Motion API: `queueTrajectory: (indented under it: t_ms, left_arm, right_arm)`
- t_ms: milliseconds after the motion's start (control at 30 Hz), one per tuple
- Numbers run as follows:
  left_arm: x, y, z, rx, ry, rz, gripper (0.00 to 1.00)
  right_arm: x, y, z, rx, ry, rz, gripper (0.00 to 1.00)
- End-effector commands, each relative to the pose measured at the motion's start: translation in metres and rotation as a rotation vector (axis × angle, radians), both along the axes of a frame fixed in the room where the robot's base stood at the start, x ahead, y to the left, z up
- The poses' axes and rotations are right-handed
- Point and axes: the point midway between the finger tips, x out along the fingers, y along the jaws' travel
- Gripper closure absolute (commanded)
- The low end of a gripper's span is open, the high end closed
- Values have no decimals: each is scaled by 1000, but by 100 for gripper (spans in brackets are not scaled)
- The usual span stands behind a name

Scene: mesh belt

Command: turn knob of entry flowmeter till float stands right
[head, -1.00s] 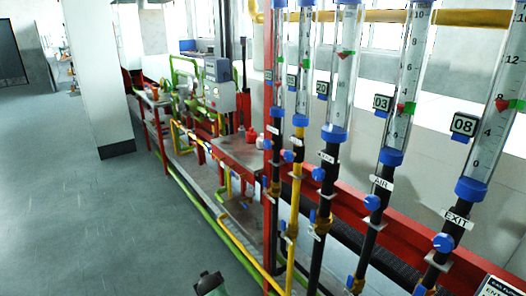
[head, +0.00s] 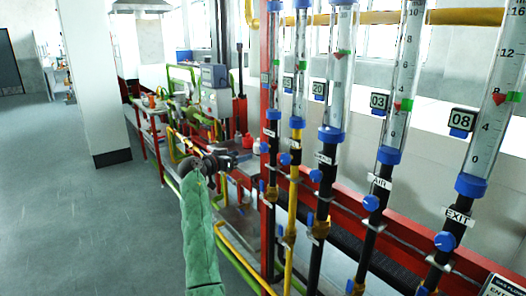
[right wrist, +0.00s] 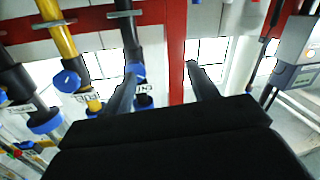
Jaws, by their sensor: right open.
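The entry flowmeter is the leftmost clear tube (head: 275,50) in the head view, on a black pipe. Its float and green mark are too small to read surely there. Its blue knob (head: 264,147) is at the left side of the pipe, below the tube. In the right wrist view, turned upside down, the knob (right wrist: 137,70) appears by the left fingertip, near the entry label (right wrist: 142,88). My right gripper (head: 228,161) is left of this knob in the head view. The right wrist view shows its fingers (right wrist: 162,72) apart, with nothing held between them. My left gripper is out of view.
Other flowmeters stand in a row to the right, including the air label (head: 380,182) and exit label (head: 457,216). A red post (head: 268,215) and red rail (head: 400,235) run beside the pipes. A bench with machinery (head: 205,95) is behind. Floor at left is clear.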

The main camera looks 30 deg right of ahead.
Motion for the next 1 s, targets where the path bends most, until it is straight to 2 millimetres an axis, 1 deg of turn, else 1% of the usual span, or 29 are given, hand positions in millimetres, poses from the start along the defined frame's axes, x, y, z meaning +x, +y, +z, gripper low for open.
queueTrajectory:
  t_ms: [33, 133, 267, 367, 467, 567, 1000]
  left_arm:
    - [-1, 0, 6, 2, 10, -1, 41]
    - [-4, 1, 13, 6, 34, -3, 41]
    - [-7, 2, 15, 8, 50, -4, 41]
    - [-8, 2, 11, 10, 54, -4, 41]
    - [-9, 3, 1, 13, 56, -4, 41]
    - [-10, 4, -14, 15, 58, -4, 41]
    - [-26, 14, -89, 28, 62, -2, 41]
  right_arm:
    - [-9, -4, 6, -14, -34, -48, 41]
    - [-24, -9, 14, -36, -104, -124, 41]
    - [-32, -11, 18, -49, -149, -163, 41]
    - [-33, -14, 20, -52, -157, -169, 41]
    - [-33, -20, 20, -51, -155, -169, 41]
    - [-32, -29, 21, -51, -154, -167, 41]
    - [-28, -70, 20, -50, -152, -167, 41]
